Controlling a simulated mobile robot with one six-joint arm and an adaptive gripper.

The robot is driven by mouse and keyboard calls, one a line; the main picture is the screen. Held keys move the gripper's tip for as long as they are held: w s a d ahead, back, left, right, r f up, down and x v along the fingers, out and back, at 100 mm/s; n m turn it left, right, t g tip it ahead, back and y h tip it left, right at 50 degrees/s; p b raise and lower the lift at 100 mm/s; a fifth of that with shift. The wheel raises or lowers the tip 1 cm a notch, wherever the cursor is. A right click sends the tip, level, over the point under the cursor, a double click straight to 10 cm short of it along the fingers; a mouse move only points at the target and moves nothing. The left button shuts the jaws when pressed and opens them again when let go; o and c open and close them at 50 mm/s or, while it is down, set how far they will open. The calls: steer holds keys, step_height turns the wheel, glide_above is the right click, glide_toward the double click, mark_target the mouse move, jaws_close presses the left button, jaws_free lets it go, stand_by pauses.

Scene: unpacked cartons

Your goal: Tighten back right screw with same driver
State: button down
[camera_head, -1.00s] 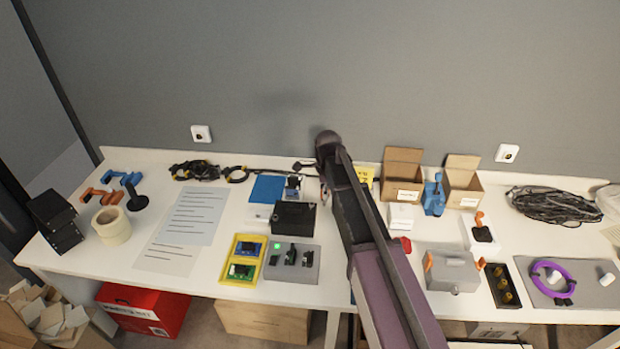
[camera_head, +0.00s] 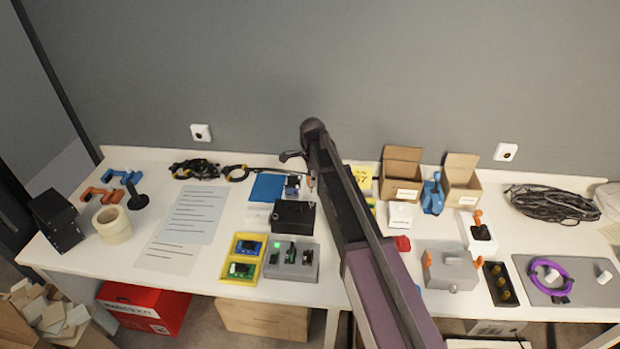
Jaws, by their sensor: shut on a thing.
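A black box (camera_head: 294,216) stands near the middle of the table, behind a grey tray. Its screws are too small to make out. My arm comes up from the bottom right, and its dark wrist end shows just behind and above the box. My gripper (camera_head: 308,178) is mostly hidden by the arm, at the box's back right. It is shut on the driver, of which only a thin sliver may show beside the arm. I cannot tell whether the driver's tip touches a screw.
A grey tray (camera_head: 304,264) with small boards and a green light stands in front of the box. A yellow tray (camera_head: 233,271) is left of it. A blue pad (camera_head: 267,187) lies behind left. Open cartons (camera_head: 401,172) and a grey case (camera_head: 450,272) are on the right.

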mark_target(312, 189)
steer(key=shift+f+b, duration=1.55)
steer(key=shift+f, duration=0.05)
steer(key=shift+f+b, duration=1.3)
steer(key=shift+f, duration=0.05)
steer(key=m, duration=0.7)
steer(key=shift+r, duration=0.1)
steer(key=m, duration=0.7)
steer(key=shift+s, duration=0.1)
stand_by(0.5)
steer(key=shift+n, duration=0.7)
